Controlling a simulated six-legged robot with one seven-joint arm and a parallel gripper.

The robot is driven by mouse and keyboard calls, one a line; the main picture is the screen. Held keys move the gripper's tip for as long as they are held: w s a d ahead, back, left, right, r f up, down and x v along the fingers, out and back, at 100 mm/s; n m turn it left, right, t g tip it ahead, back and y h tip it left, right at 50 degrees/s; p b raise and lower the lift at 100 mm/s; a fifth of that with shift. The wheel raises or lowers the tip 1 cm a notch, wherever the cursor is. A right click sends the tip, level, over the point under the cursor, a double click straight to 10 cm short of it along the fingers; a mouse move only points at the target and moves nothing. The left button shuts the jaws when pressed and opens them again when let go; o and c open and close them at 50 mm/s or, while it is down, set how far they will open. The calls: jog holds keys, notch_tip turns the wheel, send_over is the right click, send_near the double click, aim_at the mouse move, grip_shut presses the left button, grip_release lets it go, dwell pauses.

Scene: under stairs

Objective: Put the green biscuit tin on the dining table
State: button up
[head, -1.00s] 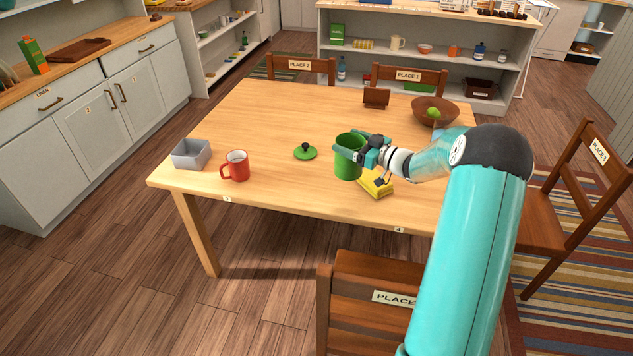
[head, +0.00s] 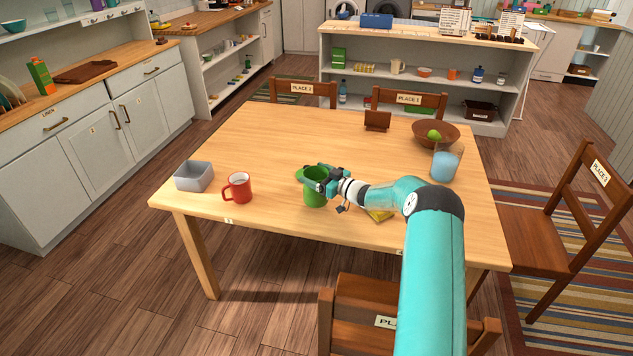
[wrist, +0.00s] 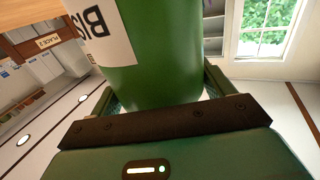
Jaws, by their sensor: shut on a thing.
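In the wrist view the tin (wrist: 160,75) fills the space between the fingers, with a white label reading "BIS". I cannot tell whether its base touches the tabletop.
A red mug (head: 238,188) and a grey box (head: 193,177) stand to the left. A yellow cloth or sponge (head: 380,215) lies under my arm. The table's back left is clear.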

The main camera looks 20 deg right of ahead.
jog(key=shift+f, duration=1.35)
jog(key=shift+f, duration=0.15)
jog(key=o, duration=1.3)
